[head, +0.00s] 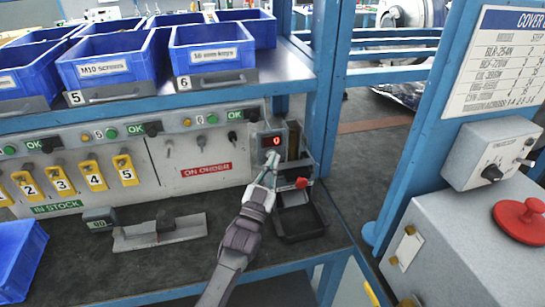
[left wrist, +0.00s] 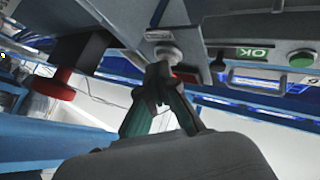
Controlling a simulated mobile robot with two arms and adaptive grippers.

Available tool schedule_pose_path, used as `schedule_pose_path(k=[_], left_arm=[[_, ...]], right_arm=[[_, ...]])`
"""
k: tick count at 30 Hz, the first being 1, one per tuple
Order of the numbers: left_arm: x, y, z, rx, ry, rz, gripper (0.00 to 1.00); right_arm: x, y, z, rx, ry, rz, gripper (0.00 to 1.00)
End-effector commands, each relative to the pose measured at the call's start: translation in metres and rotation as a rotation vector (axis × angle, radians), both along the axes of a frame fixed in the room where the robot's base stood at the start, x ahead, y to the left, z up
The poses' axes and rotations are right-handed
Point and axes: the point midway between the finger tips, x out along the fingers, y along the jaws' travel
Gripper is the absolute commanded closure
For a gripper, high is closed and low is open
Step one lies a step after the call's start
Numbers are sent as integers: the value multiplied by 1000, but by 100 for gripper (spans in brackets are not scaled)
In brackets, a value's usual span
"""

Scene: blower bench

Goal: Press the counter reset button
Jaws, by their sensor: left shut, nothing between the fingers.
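The counter (head: 277,141) is a small dark box with a lit red digit that looks like 0, at the right end of the grey panel. In the left wrist view, a round pale button (left wrist: 167,51) sits just beyond my fingertips; I take it as the counter reset button. My left gripper (head: 271,160) is shut and empty, its tips just below the counter display. The left gripper also shows in the left wrist view (left wrist: 160,70), tips at the button. I cannot tell whether they touch it. In the head view the fingers mostly hide the button.
A red knob (head: 302,183) and a black tray (head: 300,222) are close to the right of my gripper. Blue bins (head: 110,65) stand on the shelf above. A blue post (head: 332,90) rises at the right. A grey box with a red button (head: 520,217) stands farther right.

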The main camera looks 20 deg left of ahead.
Motion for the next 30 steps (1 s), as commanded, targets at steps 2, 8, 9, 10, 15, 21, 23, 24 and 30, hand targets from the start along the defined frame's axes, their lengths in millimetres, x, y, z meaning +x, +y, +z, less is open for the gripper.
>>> schedule_pose_path(k=[2, 8, 9, 10, 15, 21, 23, 24, 30], left_arm=[[0, 0, 0, -1, 1, 1, 100], [-2, -1, 1, -1, 1, 1, 100], [-3, -2, 1, -1, 1, 1, 100], [-4, -3, 1, -1, 1, 1, 100], [-12, -8, 1, 0, 0, 1, 100], [-13, -9, 0, 0, -1, 0, 100], [-13, -9, 0, 0, -1, 0, 100], [-13, -9, 0, 0, -1, 0, 100], [-22, -15, 1, -2, 2, -1, 100]], right_arm=[[0, 0, 0, 0, 0, 0, 43], [0, 0, 2, 0, 0, 0, 43], [0, 0, 3, 0, 0, 0, 43], [0, 0, 3, 0, 0, 0, 43], [0, 0, 8, 0, 0, 0, 43], [0, 0, 8, 0, 0, 0, 43], [0, 0, 8, 0, 0, 0, 43], [0, 0, 8, 0, 0, 0, 43], [0, 0, 13, 0, 0, 0, 43]])
